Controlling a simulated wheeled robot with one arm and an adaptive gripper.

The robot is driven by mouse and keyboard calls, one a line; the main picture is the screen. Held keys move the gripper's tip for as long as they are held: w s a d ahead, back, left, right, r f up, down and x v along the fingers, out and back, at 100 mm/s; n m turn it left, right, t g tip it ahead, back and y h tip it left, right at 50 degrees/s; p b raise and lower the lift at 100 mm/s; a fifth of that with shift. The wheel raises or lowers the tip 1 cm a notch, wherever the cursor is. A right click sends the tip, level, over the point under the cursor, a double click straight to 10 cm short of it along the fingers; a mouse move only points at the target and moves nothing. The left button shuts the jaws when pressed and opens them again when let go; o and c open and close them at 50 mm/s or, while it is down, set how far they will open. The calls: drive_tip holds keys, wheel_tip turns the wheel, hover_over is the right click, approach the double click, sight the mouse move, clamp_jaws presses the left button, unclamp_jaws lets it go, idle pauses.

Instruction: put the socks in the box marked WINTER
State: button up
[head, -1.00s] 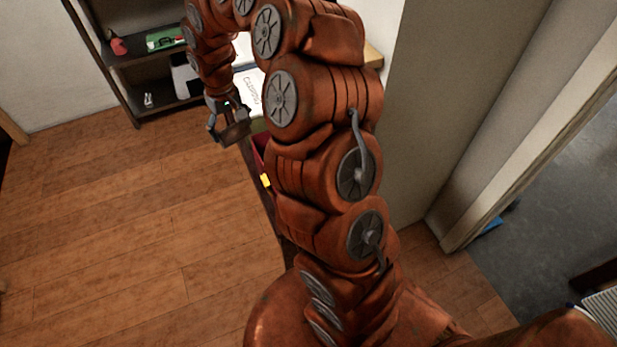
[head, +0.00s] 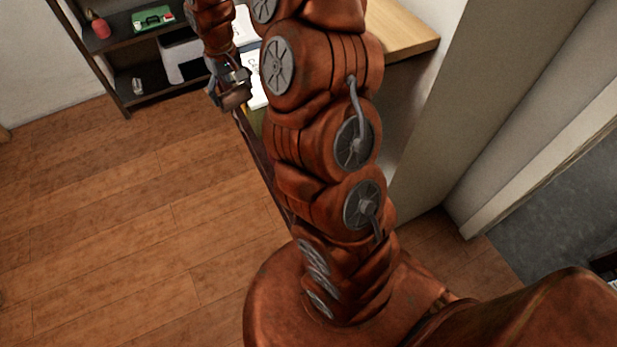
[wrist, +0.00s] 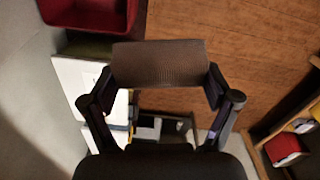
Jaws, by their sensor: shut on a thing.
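My gripper (head: 232,92) is shut on a brown, ribbed, rolled bundle that looks like the socks (wrist: 160,63). In the wrist view the bundle lies across both fingertips, clear of the floor. In the head view it is a small brown block (head: 236,98) below the fingers. White box-like shapes (head: 255,91) stand just right of my gripper, partly behind my arm. They also show in the wrist view (wrist: 75,75), left of the bundle. A red open container (wrist: 92,14) is at the wrist view's top left. I cannot read WINTER on anything.
A dark shelf (head: 122,62) by the wall holds a green case (head: 152,19), a red bottle (head: 101,27) and a white device (head: 183,57). A wooden top (head: 400,32) lies behind my arm, beside a wall. The wooden floor at left is clear.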

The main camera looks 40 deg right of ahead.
drive_tip(key=s+d+f+m+b, duration=0.1)
drive_tip(key=s+d+f+b, duration=0.1)
drive_tip(key=d+f+b, duration=0.95)
drive_tip(key=s+d+f+m+b, duration=0.1)
drive_tip(key=s+d+f+b, duration=0.35)
drive_tip(key=b, duration=1.35)
drive_tip(key=f+b, duration=0.2)
drive_tip(key=f, duration=0.4)
drive_tip(key=w+a+f+b, duration=0.1)
drive_tip(key=f+b, duration=0.1)
drive_tip(key=f, duration=0.4)
drive_tip(key=w+f+b, duration=0.1)
drive_tip(key=f+b, duration=0.1)
drive_tip(key=f, duration=0.4)
drive_tip(key=shift+w+a+f, duration=0.15)
drive_tip(key=shift+a+f, duration=0.2)
drive_tip(key=shift+f, duration=0.05)
drive_tip(key=shift+f, duration=0.1)
drive_tip(key=o, duration=1)
drive_tip(key=shift+f, duration=0.1)
wheel_tip(320, 180, up, 12)
drive_tip(key=p, duration=0.4)
